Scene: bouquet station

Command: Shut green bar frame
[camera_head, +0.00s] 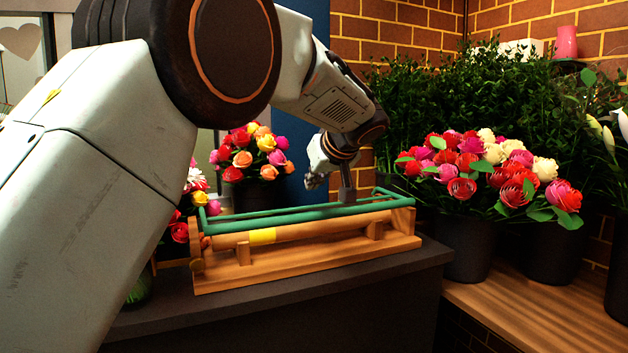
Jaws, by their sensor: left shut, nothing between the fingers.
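The green bar frame (290,219) lies nearly flat across the top of a wooden stand (310,262) on a dark counter. A wooden roller with a yellow band (262,237) sits under the frame. My left arm comes in from the left and crosses above the stand. My left gripper (347,196) is shut and empty, its fingers pointing down at the green frame near its right part. I cannot tell whether the fingertips touch the bar. My right gripper is not in view.
Dark buckets of red, pink and white flowers (495,170) stand on a wooden shelf (530,312) at the right. More flowers (258,150) stand behind the stand. A brick wall (410,30) closes off the back. The dark counter (330,305) is clear in front of the stand.

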